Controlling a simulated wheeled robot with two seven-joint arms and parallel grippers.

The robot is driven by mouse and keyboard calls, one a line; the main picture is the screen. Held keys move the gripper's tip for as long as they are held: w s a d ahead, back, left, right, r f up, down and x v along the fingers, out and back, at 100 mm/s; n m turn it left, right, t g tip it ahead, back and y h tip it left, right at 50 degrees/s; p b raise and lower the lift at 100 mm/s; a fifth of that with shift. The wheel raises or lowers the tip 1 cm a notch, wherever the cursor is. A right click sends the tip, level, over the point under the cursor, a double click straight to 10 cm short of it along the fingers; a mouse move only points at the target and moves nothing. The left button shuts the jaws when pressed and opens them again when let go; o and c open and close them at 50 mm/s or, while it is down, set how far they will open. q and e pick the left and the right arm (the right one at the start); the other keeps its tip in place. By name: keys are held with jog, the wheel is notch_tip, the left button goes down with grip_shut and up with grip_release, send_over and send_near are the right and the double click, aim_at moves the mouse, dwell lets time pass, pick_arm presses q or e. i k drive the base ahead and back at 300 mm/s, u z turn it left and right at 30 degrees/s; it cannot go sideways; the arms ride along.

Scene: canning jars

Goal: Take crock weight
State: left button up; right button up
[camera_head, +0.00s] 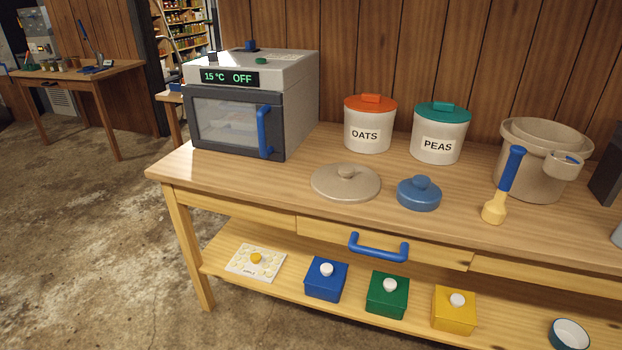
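A thick blue disc with a round knob (419,194), which looks like the crock weight, rests on the wooden table, near its front edge. A flat beige lid with a knob (345,183) lies just left of it. A beige crock (528,175) stands farther right, open at the top, with a small cup-like part at its right side; its inside is mostly hidden. Neither of my grippers shows in the head view.
A blue-handled tool with a yellow end (495,208) stands between the disc and the crock. OATS (369,133) and PEAS (439,147) canisters stand behind. A grey oven (240,120) is at left. A blue-handled drawer (379,248) and a lower shelf with several boxes are below.

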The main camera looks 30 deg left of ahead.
aim_at(419, 193)
jog(key=u, duration=0.95)
jog(key=i, duration=0.45)
